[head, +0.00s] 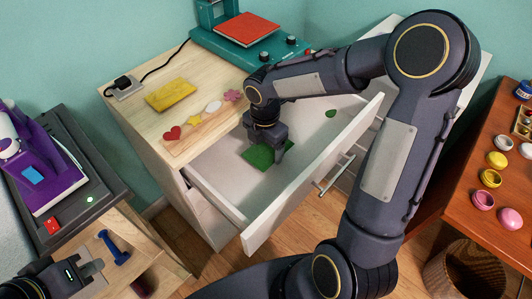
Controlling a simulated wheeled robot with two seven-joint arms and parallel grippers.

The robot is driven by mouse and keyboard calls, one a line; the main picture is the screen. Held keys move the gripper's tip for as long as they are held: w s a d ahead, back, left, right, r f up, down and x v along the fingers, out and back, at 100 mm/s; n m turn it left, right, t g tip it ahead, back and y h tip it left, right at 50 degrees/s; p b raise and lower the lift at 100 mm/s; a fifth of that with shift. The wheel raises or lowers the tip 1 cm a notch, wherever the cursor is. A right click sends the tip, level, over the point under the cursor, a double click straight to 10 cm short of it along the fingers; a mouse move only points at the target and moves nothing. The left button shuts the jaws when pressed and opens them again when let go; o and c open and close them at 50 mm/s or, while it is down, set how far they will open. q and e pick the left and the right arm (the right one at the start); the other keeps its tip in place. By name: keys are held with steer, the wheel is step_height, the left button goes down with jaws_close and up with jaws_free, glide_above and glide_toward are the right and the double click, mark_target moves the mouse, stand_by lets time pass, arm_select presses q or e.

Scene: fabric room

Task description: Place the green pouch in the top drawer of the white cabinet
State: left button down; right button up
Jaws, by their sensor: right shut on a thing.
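The white cabinet's top drawer (225,203) is pulled out. The green pouch (257,157) is inside it, low over or touching the drawer floor; I cannot tell which. My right gripper (267,150) reaches down into the drawer and is shut on the green pouch, hiding part of it. The white cabinet (205,215) has a wooden top. My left gripper (96,274) is at the lower left, away from the cabinet; its finger opening is unclear.
A small green leaf-shaped piece (331,114) is in the drawer. The cabinet top holds a yellow cloth (170,94), a strip of shapes (195,122) and a teal press (255,62). A purple machine (35,170) stands left; a wooden table with paint pots (490,178) stands right.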

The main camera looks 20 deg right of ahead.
mark_target(266, 148)
steer(key=shift+w+d+f, duration=0.15)
steer(key=shift+f, duration=0.15)
steer(key=shift+w+d+f+b, duration=0.15)
steer(key=shift+f+b, duration=0.3)
steer(key=shift+f, duration=1.25)
steer(key=shift+f, duration=0.1)
steer(key=o, duration=1)
